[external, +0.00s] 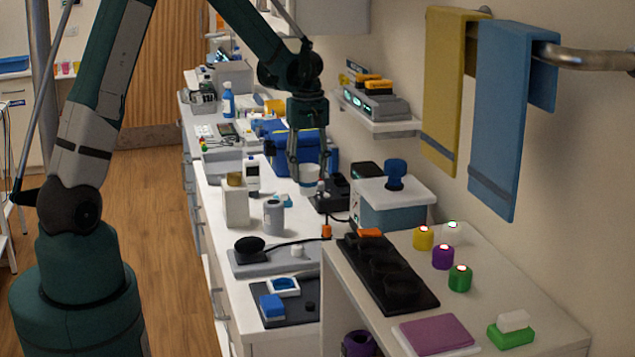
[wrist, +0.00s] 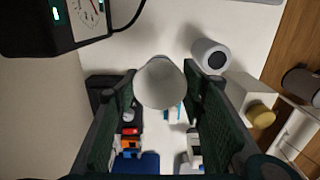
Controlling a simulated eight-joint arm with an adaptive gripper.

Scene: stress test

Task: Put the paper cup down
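The paper cup (external: 309,175) is white and shows between my gripper's fingers in the external view. My gripper (external: 308,182) points down over the white counter. In the wrist view the cup (wrist: 160,84) sits between the two dark green fingers of my gripper (wrist: 160,74), with a fingertip against each side. The cup hides part of the counter behind it. I cannot tell from these views how much space is under the cup.
A grey canister (external: 273,216) and a white box (external: 236,205) stand on the counter (external: 296,222) left of the cup. A black device (external: 331,194) stands close on its right. A blue case (external: 325,150) is behind. Bare counter shows between the canister and the device.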

